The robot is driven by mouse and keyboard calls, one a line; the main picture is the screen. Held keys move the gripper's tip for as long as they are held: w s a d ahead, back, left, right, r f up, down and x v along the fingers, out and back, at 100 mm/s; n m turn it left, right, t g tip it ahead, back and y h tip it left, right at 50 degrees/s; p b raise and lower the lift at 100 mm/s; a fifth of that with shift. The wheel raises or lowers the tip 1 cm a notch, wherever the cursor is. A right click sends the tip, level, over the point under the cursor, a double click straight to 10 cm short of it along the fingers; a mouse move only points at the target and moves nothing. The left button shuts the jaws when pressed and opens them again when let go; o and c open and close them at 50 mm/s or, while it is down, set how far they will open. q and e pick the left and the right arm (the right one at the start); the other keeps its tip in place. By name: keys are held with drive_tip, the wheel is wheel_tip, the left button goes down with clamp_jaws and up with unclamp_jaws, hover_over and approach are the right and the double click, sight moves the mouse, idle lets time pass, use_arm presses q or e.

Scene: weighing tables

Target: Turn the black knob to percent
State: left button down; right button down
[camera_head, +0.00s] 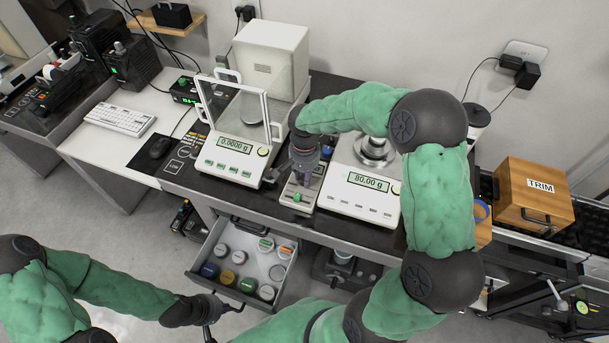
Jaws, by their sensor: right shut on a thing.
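A slim light-coloured control unit (296,197) with a green button near its front stands between the two scales on the dark table. My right gripper (304,172) reaches down over this unit from the upper right and is shut on the black knob, which its fingers and wrist hide. The knob's pointer and the percent mark cannot be made out. My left gripper (209,322) hangs low at the bottom of the view, in front of the open drawer and away from the unit; its finger state is unclear.
A balance with glass doors (228,168) reads 0.0000 g on the left. A second scale (362,195) reads 80.00 g on the right, close beside my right arm. An open drawer (218,288) holds several round jars. A wooden TRIM box (530,203) stands at right.

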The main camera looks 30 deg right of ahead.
idle(0.3)
drive_tip(key=c, duration=0.9)
unclamp_jaws()
drive_tip(key=shift+w, duration=0.1)
drive_tip(key=shift+c, duration=0.2)
wheel_tip(320, 180, up, 12)
